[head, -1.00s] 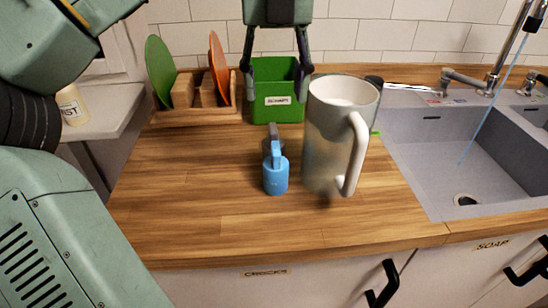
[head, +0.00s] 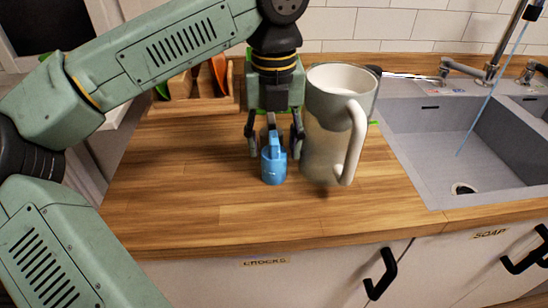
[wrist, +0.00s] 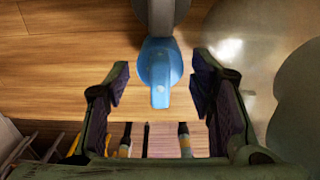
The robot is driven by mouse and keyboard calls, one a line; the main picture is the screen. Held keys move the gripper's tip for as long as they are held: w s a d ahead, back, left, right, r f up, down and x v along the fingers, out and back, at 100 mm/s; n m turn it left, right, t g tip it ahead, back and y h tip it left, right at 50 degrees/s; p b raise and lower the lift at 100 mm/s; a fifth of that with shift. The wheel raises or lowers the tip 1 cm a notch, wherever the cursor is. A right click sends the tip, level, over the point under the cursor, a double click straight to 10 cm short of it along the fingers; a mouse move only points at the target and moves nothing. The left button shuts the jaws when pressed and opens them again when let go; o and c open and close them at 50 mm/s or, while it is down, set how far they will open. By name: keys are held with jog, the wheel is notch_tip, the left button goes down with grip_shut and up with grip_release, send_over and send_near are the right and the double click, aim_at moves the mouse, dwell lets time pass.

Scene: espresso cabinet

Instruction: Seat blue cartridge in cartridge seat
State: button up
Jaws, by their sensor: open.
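The blue cartridge (head: 273,168) stands upright on the wooden counter, with a raised tab on top. In the wrist view the blue cartridge (wrist: 160,66) shows between my fingers, its tab pointing toward my palm. My gripper (head: 274,150) is open, pointing down, with one finger on each side of the cartridge's upper part. In the wrist view my gripper (wrist: 160,82) shows clear gaps on both sides of the tab, so it does not hold it. A grey rounded piece (wrist: 165,12) sits just beyond the cartridge. I cannot make out a cartridge seat.
A large grey jug (head: 322,150) with a white handle stands close to the right of my gripper. A sink (head: 420,135) lies at right. The counter's front (head: 200,225) is clear.

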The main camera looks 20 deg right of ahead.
notch_tip(320, 180, down, 2)
jog(key=c, duration=1.1)
jog(key=shift+r, duration=0.15)
